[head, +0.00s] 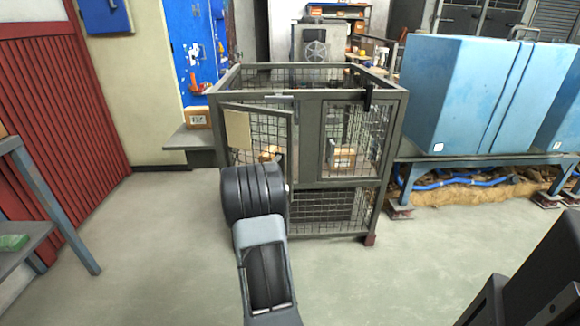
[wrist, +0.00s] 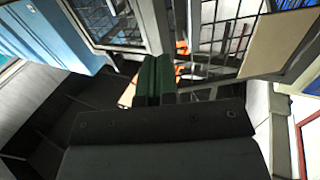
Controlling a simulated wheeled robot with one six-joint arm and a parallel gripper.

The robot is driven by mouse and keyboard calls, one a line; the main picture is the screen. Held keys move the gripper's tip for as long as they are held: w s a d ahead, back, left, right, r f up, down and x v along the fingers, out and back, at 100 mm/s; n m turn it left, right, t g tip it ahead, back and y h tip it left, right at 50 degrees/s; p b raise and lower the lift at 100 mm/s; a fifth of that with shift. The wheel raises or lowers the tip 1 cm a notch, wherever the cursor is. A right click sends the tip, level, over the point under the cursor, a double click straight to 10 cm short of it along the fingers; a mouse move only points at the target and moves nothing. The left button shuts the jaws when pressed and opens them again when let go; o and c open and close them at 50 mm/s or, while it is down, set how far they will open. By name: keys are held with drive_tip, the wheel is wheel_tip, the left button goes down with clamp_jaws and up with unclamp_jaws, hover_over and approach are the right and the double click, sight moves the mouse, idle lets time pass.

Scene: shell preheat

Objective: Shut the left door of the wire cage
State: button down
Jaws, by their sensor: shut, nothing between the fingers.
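The grey wire cage (head: 392,92) stands on the floor ahead in the head view. Its left door (head: 291,140) is ajar, with its free right edge swung out towards me and a gap at its top. A cream plate (head: 237,130) is on this door; it also shows at the right of the wrist view (wrist: 285,38). My gripper (wrist: 154,70) is shut and empty, its green fingers pointing towards the cage. In the head view my arm hides the gripper and the door's lower part. I cannot tell whether the fingers touch the door.
The cage's right door panel (head: 345,140) looks closed, with a black latch piece (head: 368,97) near its top corner. Cardboard boxes (head: 342,158) sit inside. Large blue boxes (head: 465,90) stand at the right, and a blue-grey shelf (head: 55,200) at the left. The floor (head: 160,240) before the cage is clear.

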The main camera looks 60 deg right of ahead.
sight(290, 167)
drive_tip(key=b+x, duration=0.1)
drive_tip(key=x, duration=0.6)
drive_tip(key=b+x, duration=0.2)
drive_tip(key=x, duration=0.4)
drive_tip(key=shift+s+d, duration=0.15)
drive_tip(key=shift+d, duration=0.25)
